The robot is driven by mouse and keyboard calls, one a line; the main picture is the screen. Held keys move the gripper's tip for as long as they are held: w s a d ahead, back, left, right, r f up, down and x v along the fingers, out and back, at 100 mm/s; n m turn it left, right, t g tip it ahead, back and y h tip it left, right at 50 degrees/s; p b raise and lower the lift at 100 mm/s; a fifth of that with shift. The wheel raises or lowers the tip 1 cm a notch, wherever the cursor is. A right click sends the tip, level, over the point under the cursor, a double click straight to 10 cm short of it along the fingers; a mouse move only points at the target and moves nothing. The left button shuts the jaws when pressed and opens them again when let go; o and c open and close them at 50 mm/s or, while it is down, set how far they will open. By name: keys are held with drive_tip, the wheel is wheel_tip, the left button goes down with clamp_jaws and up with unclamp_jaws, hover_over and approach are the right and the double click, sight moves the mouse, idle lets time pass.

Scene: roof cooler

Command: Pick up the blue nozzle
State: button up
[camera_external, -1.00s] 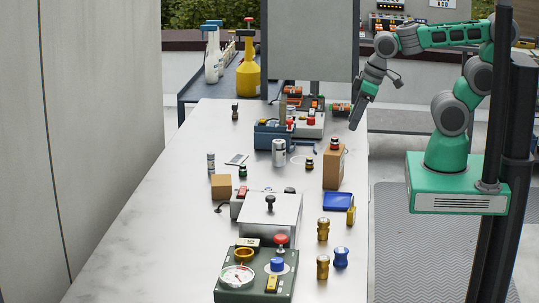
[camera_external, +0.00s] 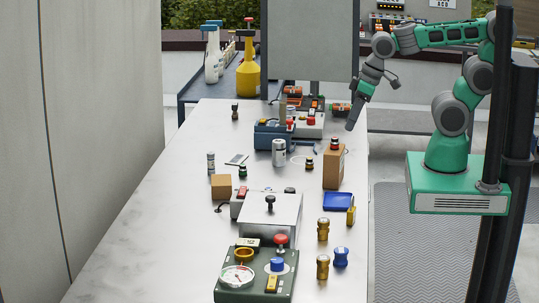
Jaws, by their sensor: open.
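The blue nozzle (camera_external: 341,257) stands upright near the front right edge of the white table, just right of a brass nozzle (camera_external: 322,267). A second brass nozzle (camera_external: 323,229) stands a little behind them. My gripper (camera_external: 351,126) hangs pointing down over the far right edge of the table, well behind the blue nozzle and apart from it. It is empty; its fingers are small and dark in this view.
A green box with a gauge (camera_external: 254,280) and a silver box (camera_external: 270,222) stand left of the nozzles. A blue tray (camera_external: 338,202), a yellow block (camera_external: 351,216) and a cardboard box (camera_external: 334,168) stand between my gripper and the nozzles. The table (camera_external: 140,250) is clear at front left.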

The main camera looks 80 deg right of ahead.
sight(268, 188)
drive_tip(key=w+a+f+m+t+y+b, duration=0.1)
drive_tip(key=w+a+f+m+y, duration=0.2)
drive_tip(key=w+m, duration=0.4)
drive_tip(key=w+a+f+m+t+y, duration=0.1)
drive_tip(key=w+a+f+m+y, duration=0.1)
drive_tip(key=w+m+y, duration=0.5)
drive_tip(key=w+a+f+m+t+y+b, duration=0.1)
drive_tip(key=w+a+f+m, duration=0.3)
drive_tip(key=m, duration=0.6)
drive_tip(key=f, duration=0.2)
drive_tip(key=d+f, duration=0.1)
drive_tip(key=f, duration=0.1)
drive_tip(key=w+d+f, duration=0.1)
drive_tip(key=shift+w+f, duration=0.1)
drive_tip(key=shift+f, duration=0.3)
drive_tip(key=p+x, duration=0.1)
drive_tip(key=x, duration=0.7)
drive_tip(key=shift+d, duration=0.15)
clamp_jaws()
